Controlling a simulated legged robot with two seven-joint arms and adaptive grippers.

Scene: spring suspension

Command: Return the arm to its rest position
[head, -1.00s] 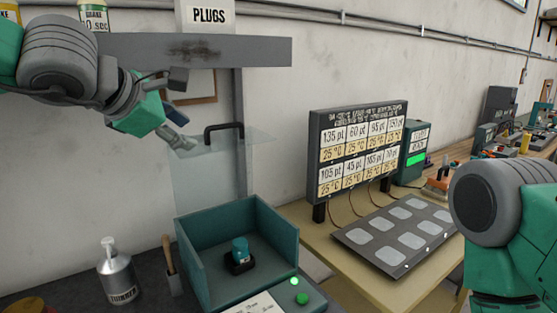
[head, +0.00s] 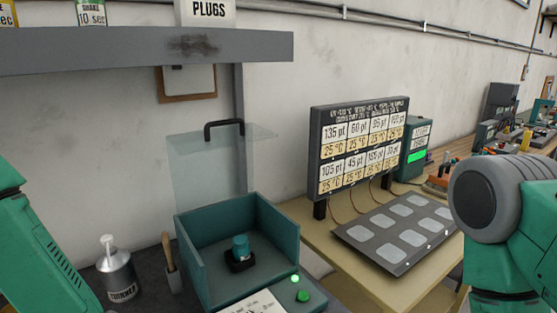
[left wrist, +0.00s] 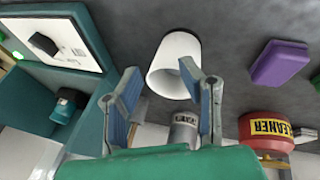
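My left arm (head: 35,250) shows as a green link at the left edge of the head view; its gripper is outside that view. In the left wrist view my left gripper (left wrist: 160,72) has its two blue-padded fingers spread apart. No object is gripped. A white cup (left wrist: 168,78) appears beyond the fingers, apart from them as far as I can tell. My right arm (head: 495,215) shows at the right edge of the head view; its gripper is hidden or out of frame.
An open teal box (head: 193,262) holds a small teal-capped part (head: 241,248); its clear lid (head: 208,165) stands raised. A thinner bottle (head: 117,272), a grey shelf (head: 110,55) and a display board (head: 362,145) are nearby. The wrist view shows a red cleaner container (left wrist: 268,130) and purple block (left wrist: 280,63).

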